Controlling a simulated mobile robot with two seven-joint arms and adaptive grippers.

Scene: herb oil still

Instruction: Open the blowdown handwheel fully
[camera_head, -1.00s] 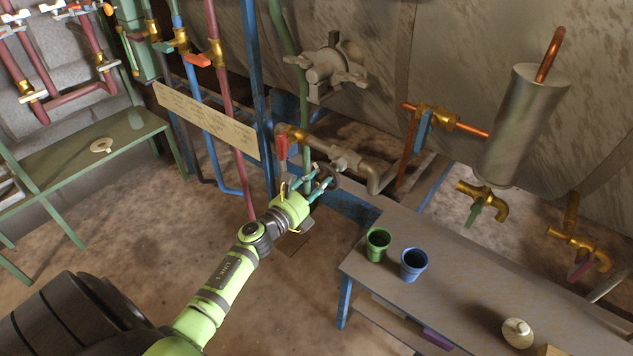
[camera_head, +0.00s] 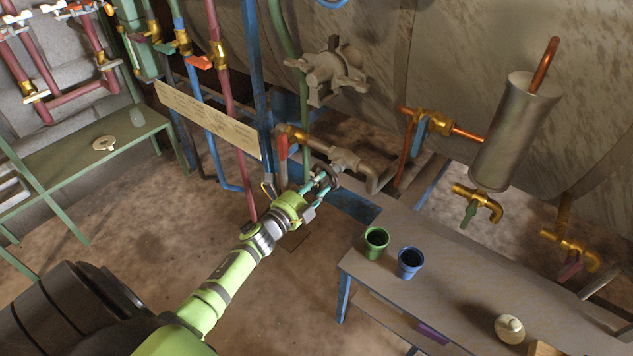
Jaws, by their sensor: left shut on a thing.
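The blowdown handwheel (camera_head: 325,179) is a small dark wheel on a grey pipe valve (camera_head: 346,160), low against the still, near the middle of the view. My left gripper (camera_head: 316,186) reaches up to it from the lower left. Its teal fingers are shut on the wheel's rim and hide part of it. My right gripper is not in the view.
A red-handled valve (camera_head: 283,147) and a blue post (camera_head: 254,80) stand close to the left of the wheel. A bench (camera_head: 455,265) at the lower right carries a green cup (camera_head: 376,242) and a blue cup (camera_head: 411,262). Open floor lies below the arm.

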